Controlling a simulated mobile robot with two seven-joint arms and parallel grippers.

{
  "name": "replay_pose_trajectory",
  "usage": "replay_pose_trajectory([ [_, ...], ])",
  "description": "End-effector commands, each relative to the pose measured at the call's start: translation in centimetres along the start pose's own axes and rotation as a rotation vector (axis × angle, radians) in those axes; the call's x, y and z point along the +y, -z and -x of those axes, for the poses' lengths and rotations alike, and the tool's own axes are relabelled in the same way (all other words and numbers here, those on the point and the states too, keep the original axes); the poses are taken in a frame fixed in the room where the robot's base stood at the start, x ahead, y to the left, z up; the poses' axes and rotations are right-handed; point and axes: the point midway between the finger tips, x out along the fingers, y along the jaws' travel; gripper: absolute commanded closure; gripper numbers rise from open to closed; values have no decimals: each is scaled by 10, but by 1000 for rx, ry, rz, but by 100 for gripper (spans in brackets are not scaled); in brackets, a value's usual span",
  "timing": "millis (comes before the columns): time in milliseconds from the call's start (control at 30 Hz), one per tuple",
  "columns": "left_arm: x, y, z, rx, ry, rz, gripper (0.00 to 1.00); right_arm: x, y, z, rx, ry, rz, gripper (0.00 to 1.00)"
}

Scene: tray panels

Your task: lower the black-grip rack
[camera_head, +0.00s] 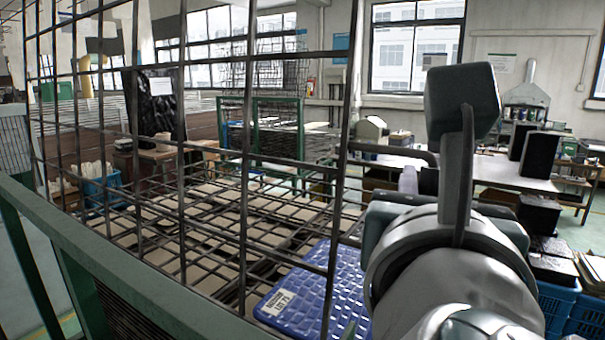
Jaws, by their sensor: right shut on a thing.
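The rack is a dark wire-mesh panel (244,160) that stands raised and steeply tilted across the left and middle of the head view. A dark bar-shaped grip (395,148) juts from its right edge. My right gripper (405,188) is at this grip and shut on it; my own wrist and arm hide most of the fingers and the contact. My left gripper does not show.
A green frame rail (110,265) runs along the lower left. Behind the mesh lie flat beige panels and a blue tray (310,290) with a white label.

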Motion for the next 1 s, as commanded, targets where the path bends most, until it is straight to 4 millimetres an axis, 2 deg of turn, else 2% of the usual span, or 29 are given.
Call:
replay_pose_trajectory([
  [33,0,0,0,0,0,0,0,0,0,0,0,-1,0,86],
  [167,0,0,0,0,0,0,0,0,0,0,0,-1,0,100],
  [1000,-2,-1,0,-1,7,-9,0,0,0,-1,0,0,1,100],
])
